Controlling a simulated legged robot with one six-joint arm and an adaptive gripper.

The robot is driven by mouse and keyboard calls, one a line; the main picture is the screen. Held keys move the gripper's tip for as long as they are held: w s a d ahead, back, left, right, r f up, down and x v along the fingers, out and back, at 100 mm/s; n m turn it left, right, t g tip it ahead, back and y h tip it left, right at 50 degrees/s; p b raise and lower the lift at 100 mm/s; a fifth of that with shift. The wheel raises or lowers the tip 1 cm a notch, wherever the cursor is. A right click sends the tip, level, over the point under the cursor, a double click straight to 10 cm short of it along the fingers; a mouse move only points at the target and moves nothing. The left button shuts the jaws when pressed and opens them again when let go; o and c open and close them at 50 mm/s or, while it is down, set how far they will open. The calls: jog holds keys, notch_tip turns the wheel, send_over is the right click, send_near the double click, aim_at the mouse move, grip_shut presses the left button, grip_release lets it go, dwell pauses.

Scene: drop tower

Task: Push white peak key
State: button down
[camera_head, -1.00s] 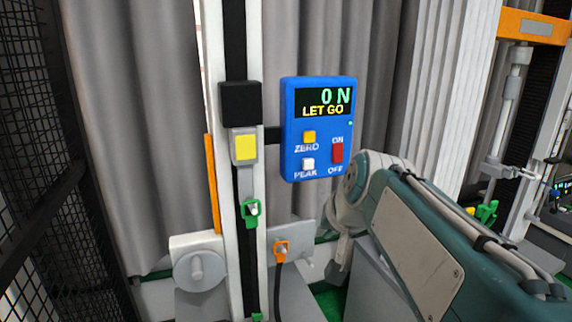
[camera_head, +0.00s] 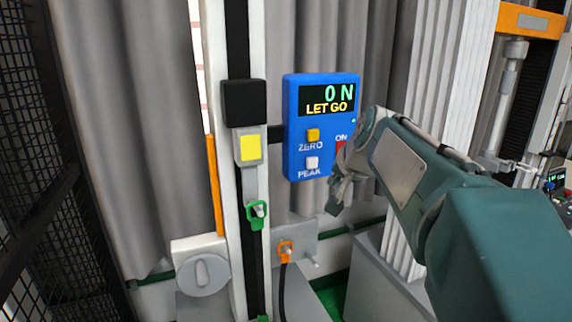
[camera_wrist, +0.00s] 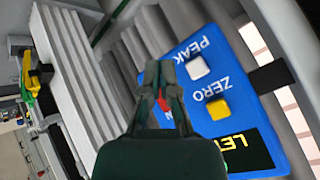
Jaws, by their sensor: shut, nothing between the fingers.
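The white PEAK key (camera_head: 312,162) sits on the lower left of the blue gauge box (camera_head: 293,132). Below the display, the yellow ZERO key (camera_head: 313,135) is above it. The display (camera_head: 328,99) reads 0 N and LET GO. In the wrist view the white key (camera_wrist: 197,67) is to the right of my fingertips, uncovered. My gripper (camera_wrist: 158,72) is shut and empty, and in that view its tips overlap the red switch (camera_wrist: 163,103). In the head view my gripper (camera_head: 337,195) is just below and right of the key; I cannot tell the gap to the panel.
A red ON/OFF switch (camera_head: 340,148) is partly hidden by my arm. A black mesh fence (camera_head: 30,130) is at the far left.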

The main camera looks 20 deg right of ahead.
aim_at(314, 169)
jog(key=shift+w+a, duration=0.1)
jog(key=shift+w, duration=3.2)
jog(key=shift+w, duration=0.1)
jog(key=shift+w, duration=0.25)
jog(key=shift+w, duration=0.5)
jog(key=shift+s, duration=0.1)
jog(key=shift+s+r, duration=0.1)
jog(key=shift+s, duration=0.75)
jog(key=s, duration=0.5)
